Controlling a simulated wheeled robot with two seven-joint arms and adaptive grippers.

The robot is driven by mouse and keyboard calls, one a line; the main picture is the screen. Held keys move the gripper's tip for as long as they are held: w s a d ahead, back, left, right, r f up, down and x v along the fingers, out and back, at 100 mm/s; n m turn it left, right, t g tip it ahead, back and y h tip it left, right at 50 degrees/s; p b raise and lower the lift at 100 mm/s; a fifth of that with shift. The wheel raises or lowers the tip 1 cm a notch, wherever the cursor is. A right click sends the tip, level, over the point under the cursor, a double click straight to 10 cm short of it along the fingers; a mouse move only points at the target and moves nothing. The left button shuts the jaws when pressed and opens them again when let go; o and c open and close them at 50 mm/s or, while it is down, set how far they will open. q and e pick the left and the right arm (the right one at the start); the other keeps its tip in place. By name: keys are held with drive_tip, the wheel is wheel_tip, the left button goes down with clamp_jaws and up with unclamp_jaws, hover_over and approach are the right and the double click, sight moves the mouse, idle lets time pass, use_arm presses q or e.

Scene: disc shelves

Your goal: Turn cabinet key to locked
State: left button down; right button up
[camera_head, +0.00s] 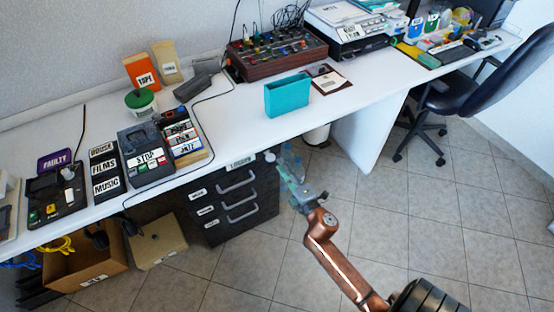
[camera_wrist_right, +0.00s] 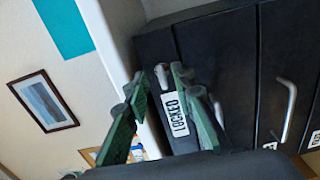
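The dark cabinet (camera_head: 238,207) stands under the white desk, with several drawers and silver handles. A white label (camera_head: 240,162) sits on its top edge; in the right wrist view the label (camera_wrist_right: 178,114) reads LOCKED. A small pale key (camera_head: 270,157) sticks out at the cabinet's upper right corner. In the right wrist view the key (camera_wrist_right: 162,76) appears between my fingertips, on the cabinet front. My right gripper (camera_head: 286,160) is open just right of the key; its green fingers (camera_wrist_right: 159,78) are apart, and I cannot tell whether either touches the key. My left gripper is out of view.
The white desk (camera_head: 240,128) overhangs the cabinet and holds a teal box (camera_head: 287,95) and several devices. A cardboard box (camera_head: 95,272) and headphones are on the left below. A black office chair (camera_head: 490,80) stands right.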

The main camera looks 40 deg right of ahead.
drive_tip(key=v, duration=0.6)
drive_tip(key=shift+a, duration=0.1)
idle(0.3)
